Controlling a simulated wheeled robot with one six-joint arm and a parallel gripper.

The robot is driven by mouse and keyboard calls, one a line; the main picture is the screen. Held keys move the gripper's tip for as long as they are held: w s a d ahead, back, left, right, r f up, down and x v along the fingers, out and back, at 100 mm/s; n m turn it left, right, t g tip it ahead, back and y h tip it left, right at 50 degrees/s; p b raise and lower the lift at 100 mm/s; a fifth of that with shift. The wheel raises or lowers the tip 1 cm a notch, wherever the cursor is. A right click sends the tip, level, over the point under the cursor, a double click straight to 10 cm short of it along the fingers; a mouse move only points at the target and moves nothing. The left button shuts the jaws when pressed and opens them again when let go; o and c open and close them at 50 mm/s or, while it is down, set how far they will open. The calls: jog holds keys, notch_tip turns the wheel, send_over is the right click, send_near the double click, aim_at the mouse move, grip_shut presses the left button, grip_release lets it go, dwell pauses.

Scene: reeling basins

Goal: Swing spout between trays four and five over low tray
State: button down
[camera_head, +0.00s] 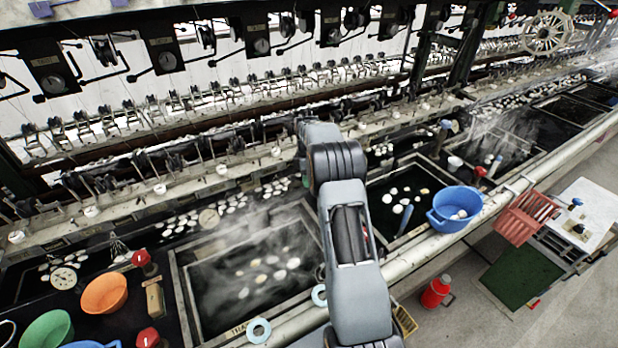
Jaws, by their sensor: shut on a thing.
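My arm reaches up from the bottom centre, and its bent joint stands in front of the gap between two sunken trays. My gripper is hidden behind the arm links, so its jaws and anything in them do not show. The left tray (184,300) holds dark steaming water with several pale cocoons. I cannot tell which trays are four and five, or which one is low. A spout between these two trays is not visible; the arm covers that place.
A blue basin (437,218) sits on the front rail at right. Red-knobbed fittings (140,258) and an orange bowl (104,293) stand at left. Reeling machinery (163,55) runs along the back. A red crate (520,220) and red canister (436,291) stand at right.

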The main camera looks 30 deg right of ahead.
jog(key=shift+s+a+r+n+h, duration=0.15)
jog(key=shift+s+n, duration=0.25)
jog(key=shift+n, duration=0.4)
jog(key=shift+s+a+f+n+h, duration=0.1)
jog(key=shift+s+n, duration=0.3)
jog(key=shift+n, duration=0.4)
jog(key=shift+s+a+r+n+h, duration=0.15)
jog(key=shift+s+n, duration=0.25)
jog(key=shift+n, duration=0.4)
jog(key=shift+d+f, duration=0.1)
jog(key=shift+f, duration=0.05)
jog(key=c, duration=1.1)
grip_release()
jog(key=shift+s+b, duration=0.1)
jog(key=shift+b, duration=0.2)
jog(key=shift+o, duration=0.2)
notch_tip(320, 180, up, 14)
jog(key=w, duration=0.2)
jog(key=shift+w+f, duration=0.25)
jog(key=shift+w, duration=0.1)
